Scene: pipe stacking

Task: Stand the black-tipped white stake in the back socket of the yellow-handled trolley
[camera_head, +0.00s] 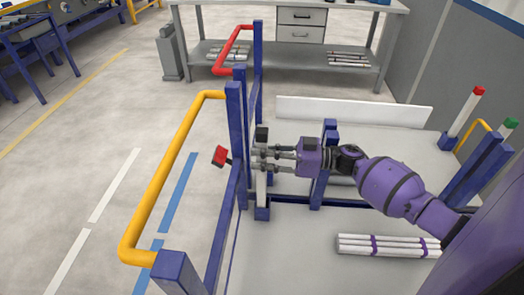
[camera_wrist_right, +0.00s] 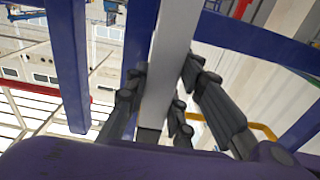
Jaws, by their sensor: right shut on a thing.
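The white stake (camera_head: 262,184) stands about upright, with its black tip (camera_head: 262,134) at the top. My right gripper (camera_head: 260,160) is shut around its upper part, just below the tip. In the right wrist view the white shaft (camera_wrist_right: 170,60) passes between the dark fingers (camera_wrist_right: 162,85). The stake's lower end is at a small blue socket (camera_head: 262,212) beside the trolley's blue post; I cannot tell whether it is seated or just above. The trolley's yellow handle (camera_head: 165,185) is at the left. My left gripper is out of view.
Blue posts (camera_head: 236,120) stand close left of my right gripper. Another blue post (camera_head: 318,185) is under my right wrist. A bundle of white pipes (camera_head: 385,245) lies at the lower right. Red-tipped (camera_head: 468,110) and green-tipped (camera_head: 502,140) stakes are at the far right. A workbench (camera_head: 290,65) is behind.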

